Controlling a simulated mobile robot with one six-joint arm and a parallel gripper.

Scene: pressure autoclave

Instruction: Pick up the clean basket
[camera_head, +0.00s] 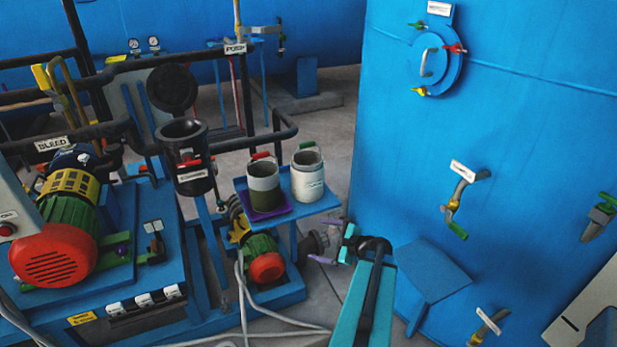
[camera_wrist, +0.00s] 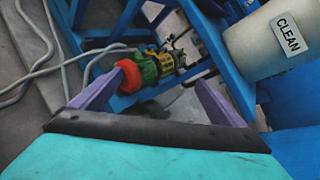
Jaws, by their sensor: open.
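The clean basket (camera_head: 308,178) is a white cylinder with a green handle. It stands upright on the right part of a small blue shelf (camera_head: 324,204). In the wrist view the basket (camera_wrist: 258,48) fills the upper right, with its "CLEAN" label readable and its top out of frame. My gripper (camera_head: 334,240) is open, its purple fingers apart, to the right of the shelf and lower in the head view. In the wrist view nothing is between the fingertips (camera_wrist: 162,74), and the basket is beyond the right finger, apart from it.
A grey and dark green basket (camera_head: 264,186) with a red handle stands left of the clean one on a purple mat (camera_head: 264,213). A black open vessel (camera_head: 188,160) is further left. A large blue tank (camera_head: 500,120) stands close on the right. A red-ended pump (camera_head: 266,266) is below the shelf.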

